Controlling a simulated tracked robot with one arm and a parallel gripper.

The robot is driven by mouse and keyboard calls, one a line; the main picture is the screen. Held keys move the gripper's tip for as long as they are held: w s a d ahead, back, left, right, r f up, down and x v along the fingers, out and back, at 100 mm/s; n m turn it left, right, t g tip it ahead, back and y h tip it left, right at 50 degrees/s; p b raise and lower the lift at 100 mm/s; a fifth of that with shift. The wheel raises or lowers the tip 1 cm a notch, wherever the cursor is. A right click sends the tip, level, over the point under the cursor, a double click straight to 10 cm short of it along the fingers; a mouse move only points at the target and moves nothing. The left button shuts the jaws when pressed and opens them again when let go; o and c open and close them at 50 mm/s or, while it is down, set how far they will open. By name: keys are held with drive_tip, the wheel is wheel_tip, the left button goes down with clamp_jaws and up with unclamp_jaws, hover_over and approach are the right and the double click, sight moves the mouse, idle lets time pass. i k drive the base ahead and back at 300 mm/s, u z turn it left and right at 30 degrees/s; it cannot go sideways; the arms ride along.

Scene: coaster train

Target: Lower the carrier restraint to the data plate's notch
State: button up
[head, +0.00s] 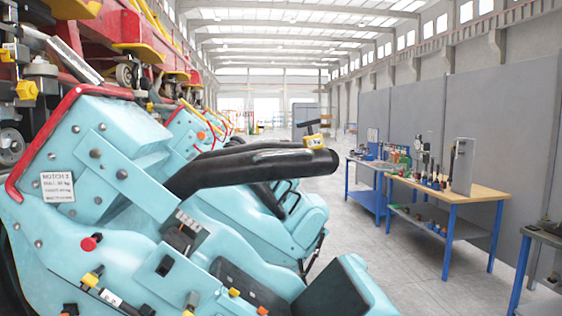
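A light blue coaster carrier (120,230) with red edge trim fills the left and lower part of the head view. Its white data plate (57,187) is on the left side panel. The top line reads "NOTCH 3"; the smaller lines are hard to read. A black padded restraint (250,165) reaches out from the carrier to the right. It stands raised above the seat, nearly level, with its free end in the middle of the view. My gripper is not in the picture.
More blue carriers stand behind this one. Red framework with wheels (125,74) is at upper left. A red knob (89,243) and small fittings are on the carrier's side. Workbenches with tools (470,194) line the grey partition at right. Open floor lies between.

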sight(273, 160)
drive_tip(key=z, duration=0.05)
drive_tip(key=k, duration=0.4)
drive_tip(key=u, duration=0.6)
drive_tip(key=i, duration=1.9)
drive_tip(key=z, duration=0.85)
